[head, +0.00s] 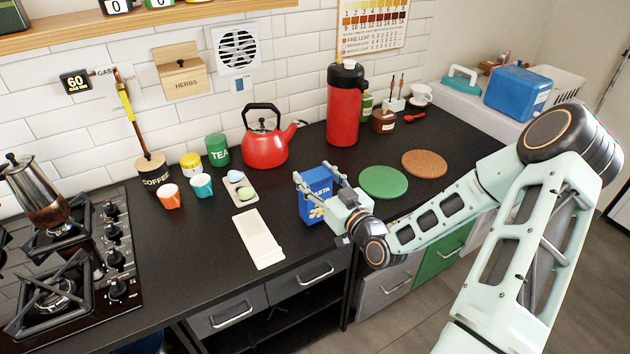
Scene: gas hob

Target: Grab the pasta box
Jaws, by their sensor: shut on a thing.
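The pasta box (314,207) is blue with a "PASTA" label and a yellow picture near its bottom. It is upright at the front part of the black counter (295,255). My gripper (318,175) reaches in from the right and is shut on the box, with a finger on either side of its upper part. The gripper body hides the box's lower right part. I cannot tell whether the box's base touches the counter.
A white tray (258,238) lies left of the box. A green round mat (383,182) and a cork mat (424,164) lie to the right. Behind stand a red kettle (264,145) and a tall red flask (344,115). The gas hob (60,270) is far left.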

